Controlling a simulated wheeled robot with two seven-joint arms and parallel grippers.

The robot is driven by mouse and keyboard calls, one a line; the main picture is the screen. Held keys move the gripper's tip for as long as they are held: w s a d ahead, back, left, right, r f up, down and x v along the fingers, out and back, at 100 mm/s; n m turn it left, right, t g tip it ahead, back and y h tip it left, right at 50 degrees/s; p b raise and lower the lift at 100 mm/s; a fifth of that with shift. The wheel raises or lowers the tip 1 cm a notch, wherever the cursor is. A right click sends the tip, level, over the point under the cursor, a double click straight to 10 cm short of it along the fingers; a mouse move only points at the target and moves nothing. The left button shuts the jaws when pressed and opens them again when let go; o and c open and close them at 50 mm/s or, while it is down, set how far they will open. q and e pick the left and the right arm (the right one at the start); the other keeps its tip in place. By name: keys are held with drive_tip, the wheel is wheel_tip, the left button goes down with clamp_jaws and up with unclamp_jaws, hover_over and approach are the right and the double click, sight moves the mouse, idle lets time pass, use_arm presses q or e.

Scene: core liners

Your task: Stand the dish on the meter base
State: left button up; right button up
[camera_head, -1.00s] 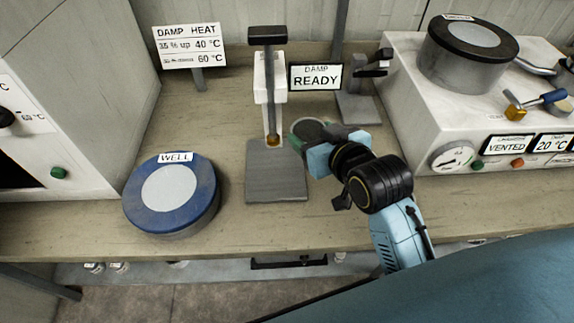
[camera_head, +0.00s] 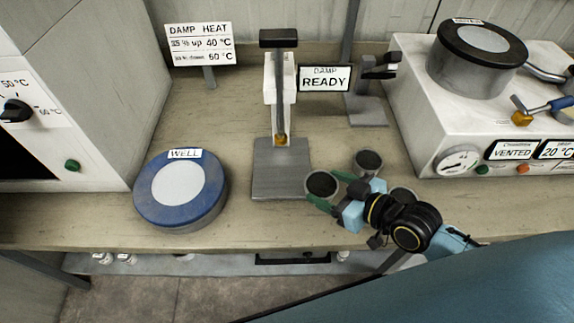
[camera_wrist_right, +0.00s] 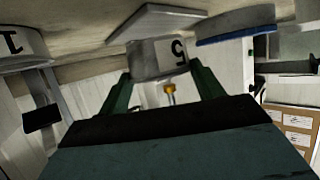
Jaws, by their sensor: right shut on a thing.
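A small pale dish with a dark top (camera_head: 321,183) is gripped at the front right corner of the meter base. In the right wrist view the dish (camera_wrist_right: 158,58) bears a "5" and sits between my green fingers. My right gripper (camera_head: 333,190) is shut on it. The meter base, a flat grey plate (camera_head: 280,180), lies left of the dish and is bare; the plate (camera_wrist_right: 155,22) also shows beyond the dish in the wrist view. The gap between dish and bench is hard to judge. My left gripper is not in view.
A second dish (camera_head: 368,162) stands behind my right gripper, and a third (camera_head: 403,195) is partly hidden by my wrist. The meter post (camera_head: 279,95) rises at the plate's back. A blue-rimmed well (camera_head: 148,205) stands left, a white chamber (camera_head: 420,120) right.

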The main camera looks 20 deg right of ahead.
drive_tip(key=w+a, duration=0.2)
drive_tip(key=w, duration=0.1)
drive_tip(key=w+a, duration=0.2)
drive_tip(key=w, duration=0.2)
drive_tip(key=w+a, duration=0.2)
drive_tip(key=w, duration=0.2)
drive_tip(key=shift+f, duration=1.75)
drive_tip(key=shift+f+b, duration=0.15)
drive_tip(key=shift+b, duration=0.2)
drive_tip(key=o, duration=1.1)
drive_tip(key=shift+c, duration=0.2)
drive_tip(key=shift+s+r, duration=0.2)
drive_tip(key=p+v, duration=0.1)
drive_tip(key=v, duration=1)
drive_tip(key=shift+s+d+r, duration=0.1)
drive_tip(key=shift+s+d, duration=0.15)
drive_tip(key=shift+d, duration=0.05)
